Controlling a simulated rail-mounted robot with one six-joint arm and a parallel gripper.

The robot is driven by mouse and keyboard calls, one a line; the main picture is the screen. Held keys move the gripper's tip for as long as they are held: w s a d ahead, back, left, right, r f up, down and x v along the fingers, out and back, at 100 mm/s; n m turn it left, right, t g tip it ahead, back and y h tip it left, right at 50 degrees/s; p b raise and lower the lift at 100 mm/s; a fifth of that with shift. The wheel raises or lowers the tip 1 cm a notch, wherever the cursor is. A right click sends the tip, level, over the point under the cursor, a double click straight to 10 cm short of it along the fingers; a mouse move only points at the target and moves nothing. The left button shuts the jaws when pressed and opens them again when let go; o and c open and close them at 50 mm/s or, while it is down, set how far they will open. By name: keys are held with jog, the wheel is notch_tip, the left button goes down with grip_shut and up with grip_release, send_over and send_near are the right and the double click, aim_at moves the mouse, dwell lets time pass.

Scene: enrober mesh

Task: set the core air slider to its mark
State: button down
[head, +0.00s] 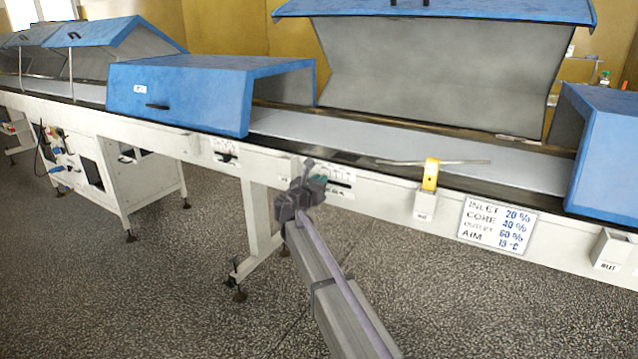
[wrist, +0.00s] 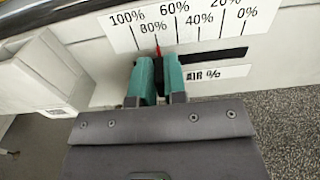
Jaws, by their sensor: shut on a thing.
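The core air slider's scale plate (wrist: 188,30) fills the top of the wrist view, running from 100% at left to 0% at right. A dark slot (wrist: 215,57) lies under it, with a strip reading "AIR %" below. My gripper (wrist: 158,68) has its green fingers shut around the dark slider knob (wrist: 158,77). The red pointer (wrist: 157,48) stands at about the 80% line. In the head view my gripper (head: 312,186) is at the machine's front rail and partly covers the slider panel (head: 341,177). A sign (head: 497,227) reads CORE 40 %.
A white box (wrist: 40,75) juts from the rail left of my gripper. A second slider panel (head: 226,151) is farther left. A yellow device (head: 430,174) with a thin rod stands to the right. Blue hoods (head: 195,90) cover parts of the belt.

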jog(key=d, duration=0.1)
jog(key=s+d, duration=0.2)
jog(key=shift+d, duration=0.3)
jog(key=c, duration=1.2)
grip_release()
jog(key=shift+w, duration=0.1)
jog(key=shift+o, duration=0.2)
jog(key=shift+a, duration=0.1)
send_near(336, 180)
jog(key=v, duration=0.4)
jog(key=shift+f, duration=0.1)
